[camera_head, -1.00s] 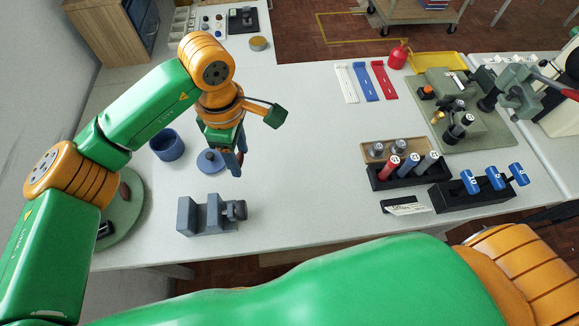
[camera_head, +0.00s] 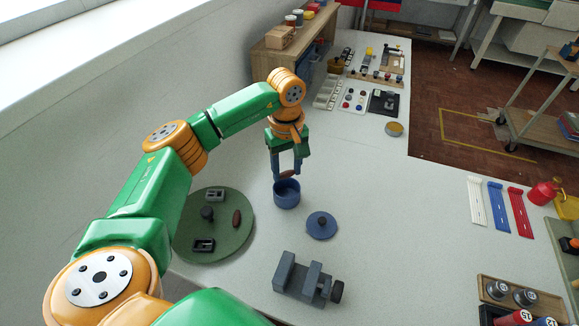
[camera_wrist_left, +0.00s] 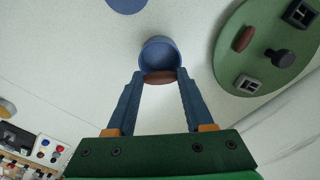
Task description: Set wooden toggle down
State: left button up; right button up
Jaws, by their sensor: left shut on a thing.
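My left gripper (camera_head: 287,176) points down just above the blue pot (camera_head: 287,197). In the left wrist view its fingers (camera_wrist_left: 159,76) are shut on a brown wooden toggle (camera_wrist_left: 160,78), held crosswise between the fingertips. The open mouth of the pot (camera_wrist_left: 160,50) shows just beyond the toggle. In the head view the held toggle is hard to make out. A second brown toggle (camera_head: 237,218) lies on the round green tray (camera_head: 222,245); it also shows in the left wrist view (camera_wrist_left: 243,39). My right gripper is not in view.
A blue lid with a knob (camera_head: 321,224) lies right of the pot. A grey vise-like block (camera_head: 305,279) stands nearer me. Dark fittings (camera_head: 204,245) sit on the green tray. White, blue and red strips (camera_head: 499,207) lie at the right. The table behind the lid is clear.

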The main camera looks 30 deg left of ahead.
aim_at(287, 173)
pick_arm(q)
notch_tip(287, 173, down, 4)
jog(key=shift+r+b, duration=0.1)
jog(key=shift+b, duration=1)
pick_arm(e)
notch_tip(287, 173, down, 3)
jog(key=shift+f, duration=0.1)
pick_arm(q)
jog(key=shift+r, duration=0.1)
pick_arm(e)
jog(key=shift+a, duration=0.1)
pick_arm(q)
jog(key=o, duration=1.4)
jog(key=shift+c, duration=0.2)
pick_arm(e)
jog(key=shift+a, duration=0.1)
pick_arm(q)
notch_tip(287, 173, up, 7)
jog(key=p, duration=0.6)
jog(key=shift+r+p, duration=0.2)
jog(key=shift+p, duration=0.1)
jog(key=shift+f, duration=0.25)
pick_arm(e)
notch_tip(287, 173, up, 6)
